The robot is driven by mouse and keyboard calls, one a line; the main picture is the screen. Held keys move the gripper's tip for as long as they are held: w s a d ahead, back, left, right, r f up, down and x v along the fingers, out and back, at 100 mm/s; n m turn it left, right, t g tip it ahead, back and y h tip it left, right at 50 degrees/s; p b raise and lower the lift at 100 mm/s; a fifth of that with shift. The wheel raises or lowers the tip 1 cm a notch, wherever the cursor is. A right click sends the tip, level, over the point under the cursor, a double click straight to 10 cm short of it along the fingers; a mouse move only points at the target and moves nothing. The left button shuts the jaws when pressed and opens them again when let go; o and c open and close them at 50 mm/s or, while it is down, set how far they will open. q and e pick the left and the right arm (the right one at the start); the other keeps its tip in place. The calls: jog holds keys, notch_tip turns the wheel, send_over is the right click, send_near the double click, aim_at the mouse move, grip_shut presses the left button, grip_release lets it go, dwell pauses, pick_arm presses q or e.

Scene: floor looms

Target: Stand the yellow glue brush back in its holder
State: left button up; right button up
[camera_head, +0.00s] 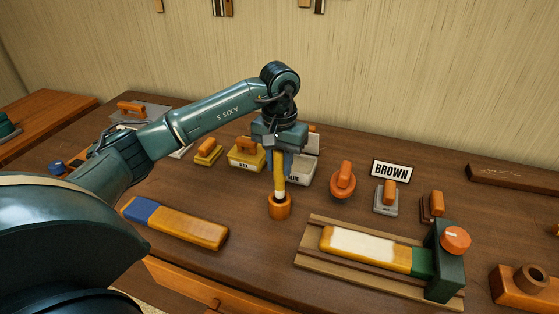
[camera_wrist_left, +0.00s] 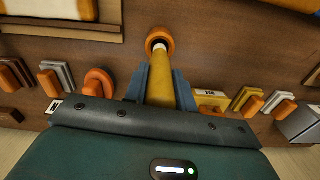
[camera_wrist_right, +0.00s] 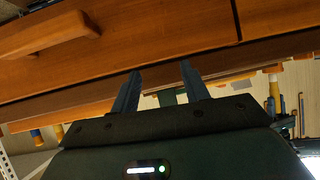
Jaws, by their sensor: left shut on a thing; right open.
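The yellow glue brush (camera_head: 279,171) is upright, with its pale lower end at the mouth of the round orange holder (camera_head: 280,208). My left gripper (camera_head: 280,152) is shut on the upper part of the brush, above the holder. In the left wrist view the brush (camera_wrist_left: 161,88) runs between the fingers of my left gripper (camera_wrist_left: 160,78) toward the opening of the orange holder (camera_wrist_left: 160,38). How deep the tip sits inside is hidden. My right gripper (camera_wrist_right: 157,80) is open and empty in front of a wooden drawer front; it is not in the head view.
A yellow-and-blue block (camera_head: 180,222) lies left of the holder. A wooden fixture (camera_head: 315,262) with a green end block stands to the right.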

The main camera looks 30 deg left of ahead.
aim_at(279, 179)
jog(key=shift+s+f, duration=0.1)
jog(key=shift+s, duration=0.05)
jog(key=shift+s+f, duration=0.1)
jog(key=shift+s, duration=0.1)
jog(key=shift+f, duration=0.15)
jog(key=shift+w, duration=0.25)
dwell(0.3)
pick_arm(q)
jog(key=shift+f, duration=0.2)
jog(key=shift+f+b, duration=1)
jog(key=shift+b, duration=0.1)
jog(key=shift+f+b, duration=1.05)
jog(key=shift+f, duration=0.3)
pick_arm(e)
jog(key=shift+w+f, duration=0.1)
jog(key=shift+f, duration=1.75)
